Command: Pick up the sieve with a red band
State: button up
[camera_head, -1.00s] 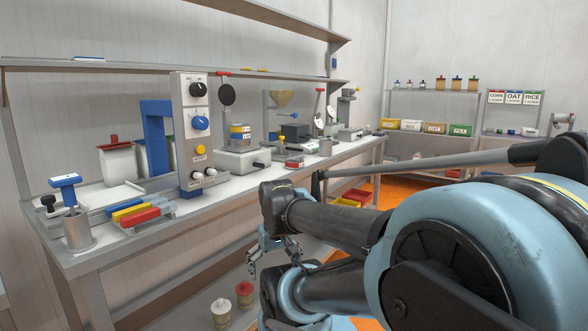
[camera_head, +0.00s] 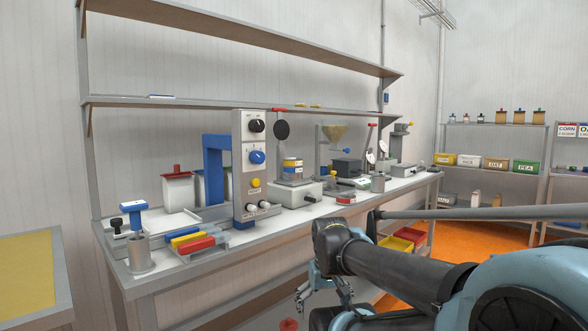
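A low round dish with a red edge (camera_head: 345,174) lies on the bench right of the sieve shaker. It may be the sieve with a red band, but it is too small to be sure. A stack of sieves (camera_head: 292,169) with yellow and blue bands stands on the shaker; no red band shows on it. My gripper (camera_head: 323,294) hangs in front of the bench, below its top and apart from the sieves. Its fingers look spread with nothing between them.
The bench (camera_head: 175,275) carries a grey control column (camera_head: 252,205), a blue frame, a tray of coloured bars (camera_head: 198,242) and a metal cup (camera_head: 140,254). A shelf (camera_head: 230,102) runs above it. A yellow-topped table (camera_head: 35,270) stands at left. Orange floor lies right of the bench.

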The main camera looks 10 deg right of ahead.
aim_at(347, 200)
jog(key=z, duration=0.05)
jog(key=k, duration=1)
jog(key=z, duration=1.05)
jog(key=i, duration=1.5)
jog(key=u, duration=1.1)
